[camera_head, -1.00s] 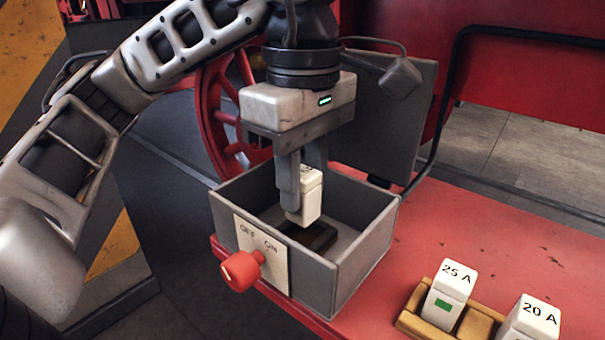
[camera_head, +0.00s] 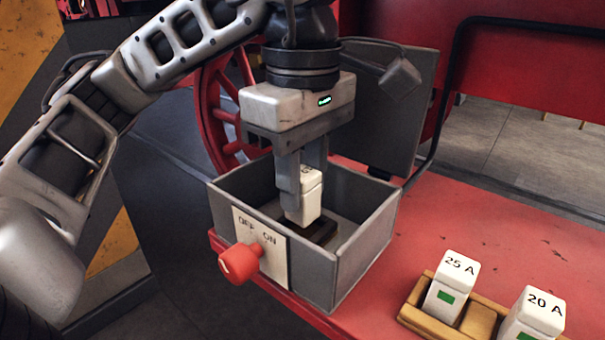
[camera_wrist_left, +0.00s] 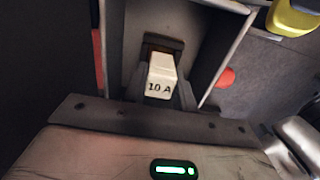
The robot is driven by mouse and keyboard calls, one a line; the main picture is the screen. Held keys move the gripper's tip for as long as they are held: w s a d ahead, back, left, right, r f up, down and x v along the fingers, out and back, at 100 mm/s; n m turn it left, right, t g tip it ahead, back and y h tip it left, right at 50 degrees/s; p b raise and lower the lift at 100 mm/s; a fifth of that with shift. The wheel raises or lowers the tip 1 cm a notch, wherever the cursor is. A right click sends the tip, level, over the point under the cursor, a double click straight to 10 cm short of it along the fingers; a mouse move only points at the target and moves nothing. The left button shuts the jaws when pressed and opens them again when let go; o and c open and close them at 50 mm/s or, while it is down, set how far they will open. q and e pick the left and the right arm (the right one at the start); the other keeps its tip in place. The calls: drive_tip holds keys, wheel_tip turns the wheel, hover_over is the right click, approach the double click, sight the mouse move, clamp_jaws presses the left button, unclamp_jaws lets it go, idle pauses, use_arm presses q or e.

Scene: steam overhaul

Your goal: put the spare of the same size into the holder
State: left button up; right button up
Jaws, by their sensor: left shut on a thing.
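My left gripper (camera_head: 301,182) points down inside the open grey box and is shut on a white fuse (camera_head: 305,205). In the left wrist view the fuse (camera_wrist_left: 161,78) is marked 10 A. The dark holder (camera_head: 322,232) lies on the box floor, right under the fuse. The fuse's lower end is at or just above the holder; I cannot tell whether it is seated. In the left wrist view the holder (camera_wrist_left: 163,42) shows behind the fuse. Two spares, 25 A (camera_head: 452,284) and 20 A (camera_head: 535,312), stand in a wooden rack. My right gripper is not in view.
The grey box (camera_head: 364,254) has raised walls and an open lid (camera_head: 392,130) behind it. A red knob (camera_head: 240,263) sits on its OFF/ON front plate. The wooden rack (camera_head: 412,312) has an empty slot between the spares. The red bench top (camera_head: 470,220) is otherwise clear.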

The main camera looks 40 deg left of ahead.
use_arm(q)
drive_tip(key=shift+f+b, duration=0.6)
drive_tip(key=shift+f, duration=0.2)
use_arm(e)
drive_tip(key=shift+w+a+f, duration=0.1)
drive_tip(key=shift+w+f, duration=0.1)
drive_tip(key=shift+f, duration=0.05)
use_arm(q)
drive_tip(key=shift+f, duration=0.2)
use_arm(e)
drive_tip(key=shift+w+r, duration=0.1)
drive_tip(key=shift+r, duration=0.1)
use_arm(q)
drive_tip(key=o, duration=1.1)
drive_tip(key=shift+c, duration=0.2)
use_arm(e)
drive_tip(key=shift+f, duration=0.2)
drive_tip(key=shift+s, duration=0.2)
use_arm(q)
wheel_tip(320, 180, up, 16)
drive_tip(key=p, duration=0.5)
drive_tip(key=shift+p, duration=0.3)
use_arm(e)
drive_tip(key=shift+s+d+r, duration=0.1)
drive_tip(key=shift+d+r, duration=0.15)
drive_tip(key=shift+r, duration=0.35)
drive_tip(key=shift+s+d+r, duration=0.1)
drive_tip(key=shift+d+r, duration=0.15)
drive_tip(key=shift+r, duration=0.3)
